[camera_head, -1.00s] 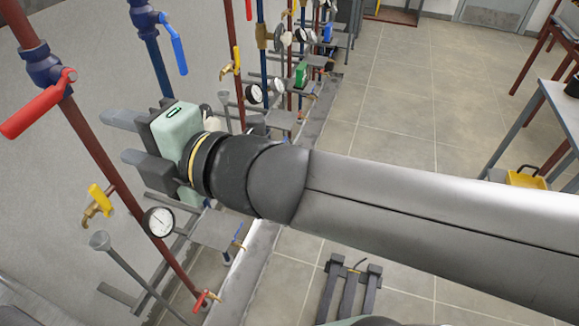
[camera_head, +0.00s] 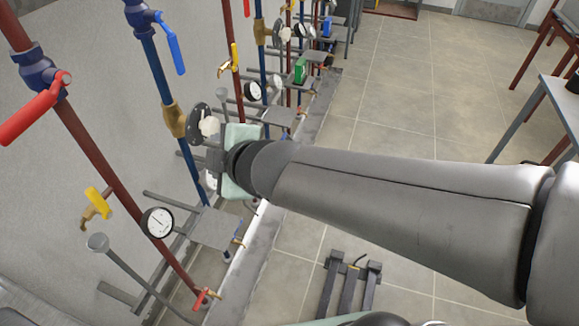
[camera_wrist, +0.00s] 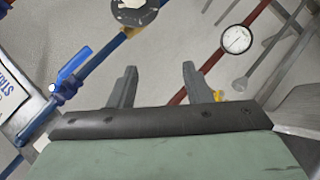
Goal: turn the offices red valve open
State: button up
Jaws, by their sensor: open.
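A valve with a long red handle (camera_head: 36,108) sits on the red pipe (camera_head: 100,165) at the left in the head view. Its handle slants across the pipe, down to the left. A smaller red-handled tap (camera_head: 203,297) is low on the same pipe. My gripper (camera_wrist: 158,78) is open and empty in the wrist view, its two grey fingers apart in front of the wall and pipes. In the head view its green body shows in the middle, right of the red valve and clear of it; its fingers are hard to make out there. No red handle shows in the wrist view.
A blue-handled valve (camera_head: 172,45) is on the blue pipe right of the red valve. A yellow-handled tap (camera_head: 97,203), a gauge (camera_head: 158,222) and a funnel (camera_head: 97,243) stand nearby. A dark floor stand (camera_head: 350,285) is below my arm. Open tiled floor lies to the right.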

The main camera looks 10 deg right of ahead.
jog(key=d+f+m+g+h+p, duration=0.1)
jog(key=d+f+m+g+h, duration=0.2)
jog(key=d+f+m+h, duration=0.2)
jog(key=shift+s+d+f+m, duration=0.4)
jog(key=shift+d+m, duration=1.5)
jog(key=shift+d, duration=1.7)
